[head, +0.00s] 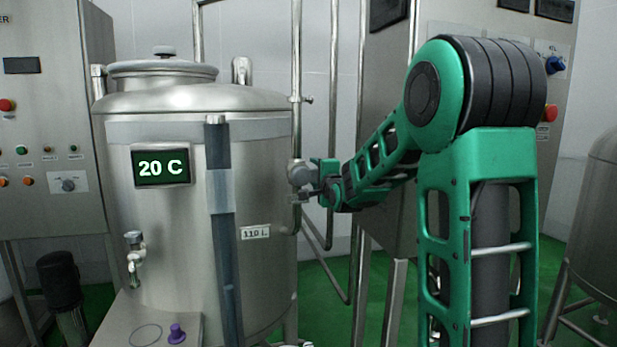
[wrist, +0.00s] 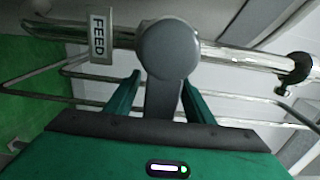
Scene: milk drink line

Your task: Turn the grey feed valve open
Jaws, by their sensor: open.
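The grey feed valve (wrist: 167,48) has a round hub on a steel pipe, with a flat grey lever (wrist: 163,100) running from it towards my gripper (wrist: 160,79). The green fingers are open, one on each side of the lever, with a visible gap at both sides. A FEED label (wrist: 101,36) sits on the pipe left of the hub. In the head view the valve (head: 299,173) is at the right side of the tank, and my gripper (head: 313,188) is right up at it. The lever is mostly hidden there.
The steel tank (head: 190,225) with its 20 C display (head: 161,166) stands left of the valve. Upright pipes (head: 296,70) run close by. A dark bracket (wrist: 298,68) clasps the pipe on the right in the wrist view. A control cabinet (head: 45,150) stands at the far left.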

